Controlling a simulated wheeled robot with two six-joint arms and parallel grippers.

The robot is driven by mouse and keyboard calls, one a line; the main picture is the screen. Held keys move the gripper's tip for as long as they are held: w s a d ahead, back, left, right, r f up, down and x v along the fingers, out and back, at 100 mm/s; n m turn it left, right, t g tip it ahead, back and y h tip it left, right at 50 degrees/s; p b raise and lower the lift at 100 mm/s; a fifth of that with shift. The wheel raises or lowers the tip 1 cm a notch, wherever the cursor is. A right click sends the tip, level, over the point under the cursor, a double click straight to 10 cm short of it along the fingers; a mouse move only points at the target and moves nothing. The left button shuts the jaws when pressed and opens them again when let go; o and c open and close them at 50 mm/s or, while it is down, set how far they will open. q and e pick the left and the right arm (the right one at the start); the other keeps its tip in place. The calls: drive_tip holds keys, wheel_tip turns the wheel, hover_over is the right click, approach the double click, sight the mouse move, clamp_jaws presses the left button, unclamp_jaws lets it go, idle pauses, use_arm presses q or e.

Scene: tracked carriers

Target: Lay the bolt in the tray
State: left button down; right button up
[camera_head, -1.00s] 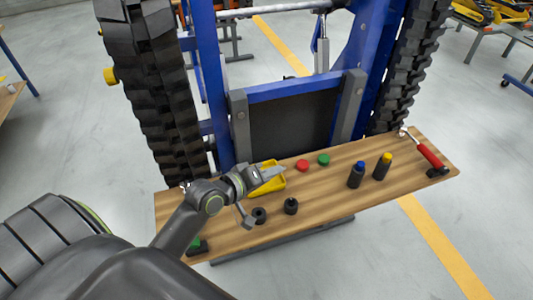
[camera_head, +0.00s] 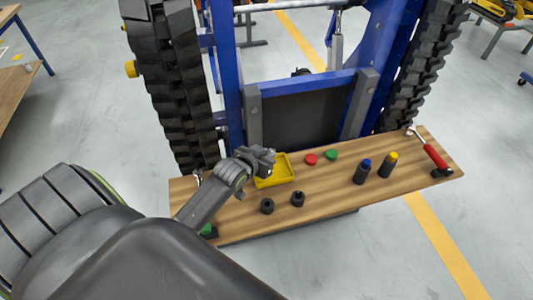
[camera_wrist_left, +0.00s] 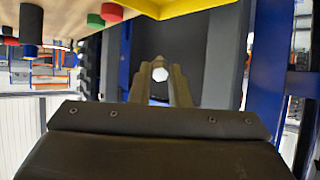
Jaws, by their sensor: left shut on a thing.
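The yellow tray (camera_head: 284,181) lies on the wooden bench, and its edge shows at the top of the left wrist view (camera_wrist_left: 185,9). My left gripper (camera_head: 265,158) is at the tray's far left corner in the head view. In the left wrist view its fingers (camera_wrist_left: 160,84) are shut on the bolt, whose pale six-sided head (camera_wrist_left: 160,74) shows end-on between them. The bolt's shank is hidden, and I cannot make the bolt out in the head view. My right gripper is not in view.
On the bench (camera_head: 330,195) are a red cap (camera_head: 311,159), a green cap (camera_head: 331,154), a blue-topped bottle (camera_head: 362,171), a yellow-topped bottle (camera_head: 388,164), two black round parts (camera_head: 267,205) and a red-handled tool (camera_head: 435,156). A blue frame (camera_head: 307,84) rises behind.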

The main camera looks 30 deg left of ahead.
use_arm(q)
drive_tip(key=shift+r+p, duration=0.2)
drive_tip(key=shift+p, duration=0.1)
wheel_tip(320, 180, down, 8)
drive_tip(key=b, duration=0.5)
drive_tip(key=shift+r, duration=0.1)
drive_tip(key=shift+f+b, duration=0.6)
drive_tip(key=shift+f, duration=0.15)
drive_tip(key=c, duration=1.3)
unclamp_jaws()
drive_tip(key=shift+s, duration=0.1)
drive_tip(key=v, duration=1.7)
drive_tip(key=shift+s+r+b, duration=0.1)
drive_tip(key=shift+s+b, duration=0.05)
drive_tip(key=shift+b, duration=0.25)
